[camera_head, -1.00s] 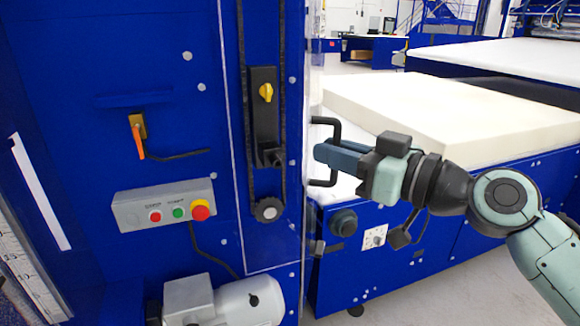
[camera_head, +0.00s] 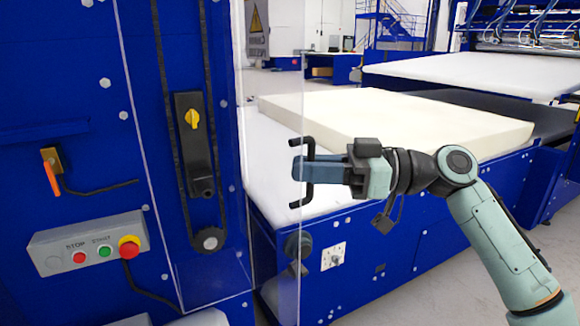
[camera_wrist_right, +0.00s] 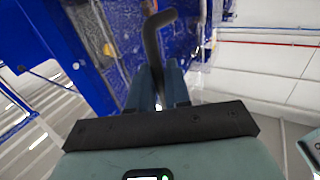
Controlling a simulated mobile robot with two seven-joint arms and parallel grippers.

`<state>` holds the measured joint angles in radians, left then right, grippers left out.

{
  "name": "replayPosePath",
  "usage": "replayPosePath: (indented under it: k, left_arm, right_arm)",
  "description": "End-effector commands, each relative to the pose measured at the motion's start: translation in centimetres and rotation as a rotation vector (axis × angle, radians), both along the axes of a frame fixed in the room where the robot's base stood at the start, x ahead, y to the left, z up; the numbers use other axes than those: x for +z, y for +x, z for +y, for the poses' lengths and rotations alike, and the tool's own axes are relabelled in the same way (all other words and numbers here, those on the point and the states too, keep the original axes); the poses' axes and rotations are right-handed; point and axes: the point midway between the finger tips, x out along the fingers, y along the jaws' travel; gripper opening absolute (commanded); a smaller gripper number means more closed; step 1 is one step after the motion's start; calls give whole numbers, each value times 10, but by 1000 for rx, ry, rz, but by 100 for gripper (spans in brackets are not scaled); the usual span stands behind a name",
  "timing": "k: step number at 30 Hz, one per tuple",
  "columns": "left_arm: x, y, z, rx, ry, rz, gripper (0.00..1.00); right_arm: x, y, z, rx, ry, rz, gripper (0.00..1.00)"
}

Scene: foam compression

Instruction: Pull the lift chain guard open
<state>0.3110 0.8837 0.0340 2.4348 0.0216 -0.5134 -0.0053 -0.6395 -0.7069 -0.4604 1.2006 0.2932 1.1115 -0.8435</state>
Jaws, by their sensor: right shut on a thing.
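The lift chain guard (camera_head: 270,215) is a clear panel that stands swung out from the blue machine column, its free edge toward me. Its black handle (camera_head: 307,145) is a U-shaped bar on that free edge. My right gripper (camera_head: 298,169) is shut on the handle; the right wrist view shows the dark bar (camera_wrist_right: 153,45) between the two blue fingers (camera_wrist_right: 158,85). The lift chain (camera_head: 160,100) runs down the column behind the guard's hinge side, around a lower sprocket (camera_head: 209,239). My left gripper is not in view.
A control box (camera_head: 88,245) with red and green buttons and an emergency stop is at lower left. A cream foam block (camera_head: 400,120) lies on the blue-framed conveyor (camera_head: 400,235) behind my right arm. Grey floor is free at lower right.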

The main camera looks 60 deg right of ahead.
Motion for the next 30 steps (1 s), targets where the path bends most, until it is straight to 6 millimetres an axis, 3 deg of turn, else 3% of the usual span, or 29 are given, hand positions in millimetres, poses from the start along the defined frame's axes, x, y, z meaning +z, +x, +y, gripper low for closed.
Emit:
replayPosePath:
  k: [23, 24, 30]
  left_arm:
    - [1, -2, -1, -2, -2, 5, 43]
    - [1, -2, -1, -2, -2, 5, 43]
    - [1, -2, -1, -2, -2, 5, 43]
  right_arm:
    - [2, -4, -8, -17, 2, -5, 0]
    - [2, -4, -8, -17, 2, -5, 29]
    - [1, -4, -8, -15, 1, -3, 29]
